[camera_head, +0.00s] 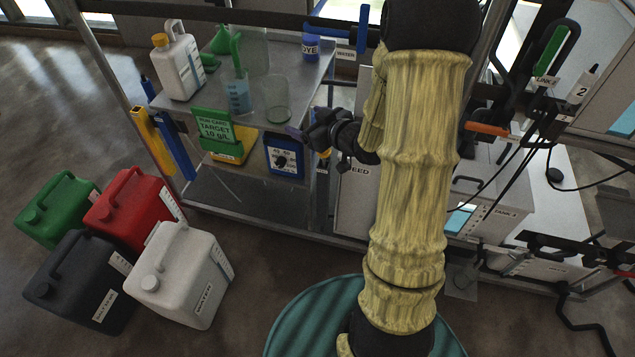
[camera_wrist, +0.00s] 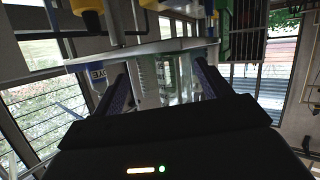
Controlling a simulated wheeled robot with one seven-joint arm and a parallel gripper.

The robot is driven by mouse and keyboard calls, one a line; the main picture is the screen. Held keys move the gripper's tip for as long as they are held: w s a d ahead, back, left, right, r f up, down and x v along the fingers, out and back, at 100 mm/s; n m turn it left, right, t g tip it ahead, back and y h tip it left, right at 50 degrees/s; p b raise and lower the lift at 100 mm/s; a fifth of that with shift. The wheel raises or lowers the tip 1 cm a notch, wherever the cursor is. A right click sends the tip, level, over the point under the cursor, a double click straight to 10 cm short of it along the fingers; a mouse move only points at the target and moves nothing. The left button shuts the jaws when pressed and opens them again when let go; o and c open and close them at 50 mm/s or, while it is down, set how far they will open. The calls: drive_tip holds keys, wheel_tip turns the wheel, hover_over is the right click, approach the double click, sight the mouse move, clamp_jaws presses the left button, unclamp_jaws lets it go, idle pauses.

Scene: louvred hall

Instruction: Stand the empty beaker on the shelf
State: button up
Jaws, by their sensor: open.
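A clear empty beaker (camera_head: 277,99) stands upright near the front right edge of the grey metal shelf (camera_head: 205,100) in the head view. In the wrist view, clear glass (camera_wrist: 182,80) shows between my fingers; which vessel it is I cannot tell for sure. My gripper (camera_head: 298,134) is open, just right of and in front of the beaker, near the shelf's edge. It appears apart from the beaker in the head view. My two fingers also show in the wrist view (camera_wrist: 165,88), spread apart. Another beaker (camera_head: 238,95) with blue liquid stands left of the empty one.
Several canisters stand on the floor.

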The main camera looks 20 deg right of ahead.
drive_tip(key=shift+s+f+m+g+h, duration=0.25)
drive_tip(key=shift+s+m+g+h, duration=0.15)
drive_tip(key=shift+s+g+h, duration=0.45)
drive_tip(key=s+a+m+g+h, duration=0.1)
drive_tip(key=s+g, duration=0.3)
drive_tip(key=s, duration=0.5)
drive_tip(key=s+a+m+g+h, duration=0.2)
drive_tip(key=s+a+m+g, duration=0.1)
drive_tip(key=s, duration=0.6)
drive_tip(key=shift+s+a+f+g, duration=0.15)
drive_tip(key=shift+s+a+g, duration=0.3)
drive_tip(key=shift+g, duration=0.5)
drive_tip(key=shift+w, duration=0.1)
drive_tip(key=w+p+v, duration=0.2)
drive_tip(key=p+v, duration=0.8)
drive_tip(key=p, duration=0.1)
drive_tip(key=w+r+p+v, duration=0.1)
drive_tip(key=w+p+v, duration=0.1)
drive_tip(key=p+v, duration=0.8)
drive_tip(key=shift+w+a+r+p, duration=0.3)
drive_tip(key=shift+r+p, duration=0.1)
drive_tip(key=shift+r, duration=0.25)
drive_tip(key=shift+c, duration=0.5)
